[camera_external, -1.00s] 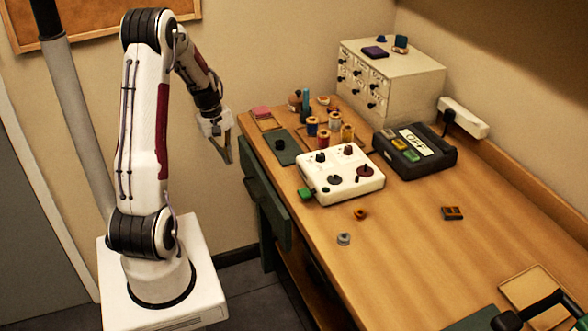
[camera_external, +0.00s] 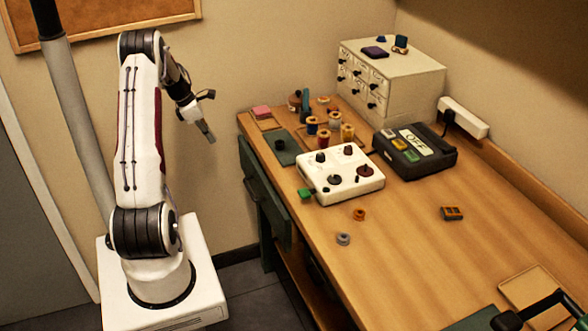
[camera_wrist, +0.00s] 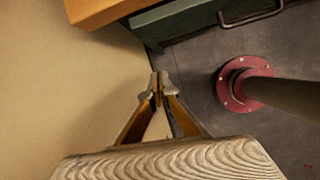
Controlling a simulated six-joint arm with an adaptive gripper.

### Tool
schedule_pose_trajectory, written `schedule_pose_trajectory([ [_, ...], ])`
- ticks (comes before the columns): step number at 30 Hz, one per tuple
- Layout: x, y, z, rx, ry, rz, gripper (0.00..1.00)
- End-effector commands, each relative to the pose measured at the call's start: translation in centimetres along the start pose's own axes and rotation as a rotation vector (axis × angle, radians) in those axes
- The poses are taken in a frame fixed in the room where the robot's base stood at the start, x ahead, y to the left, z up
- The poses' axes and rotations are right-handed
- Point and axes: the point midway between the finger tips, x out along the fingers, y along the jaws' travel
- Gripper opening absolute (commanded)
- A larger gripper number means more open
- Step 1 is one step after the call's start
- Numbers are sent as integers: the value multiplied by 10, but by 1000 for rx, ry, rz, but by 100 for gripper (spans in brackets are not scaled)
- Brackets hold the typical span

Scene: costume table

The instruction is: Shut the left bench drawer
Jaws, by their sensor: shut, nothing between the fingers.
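The left bench drawer (camera_external: 262,192) has a dark green front on the bench's left side. Its front stands out past the wooden top's edge, so it looks at least partly open. In the wrist view the green drawer (camera_wrist: 185,22) shows at the top with a dark bar handle (camera_wrist: 250,14). My gripper (camera_external: 211,138) is shut and empty, in the air left of the bench's far corner and apart from the drawer. Its fingertips (camera_wrist: 159,78) meet in the wrist view, below the green drawer in the picture.
The wooden bench top (camera_external: 410,235) carries a white control box (camera_external: 340,187), a black box marked OFF (camera_external: 415,150), several spools and a small drawer cabinet (camera_external: 400,78). The wall lies close behind my gripper. A post with a red flange (camera_wrist: 243,84) stands on the grey floor.

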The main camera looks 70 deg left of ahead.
Motion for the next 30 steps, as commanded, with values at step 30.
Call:
schedule_pose_trajectory([
  [30,23,-3,2,-116,-4,-11,0],
])
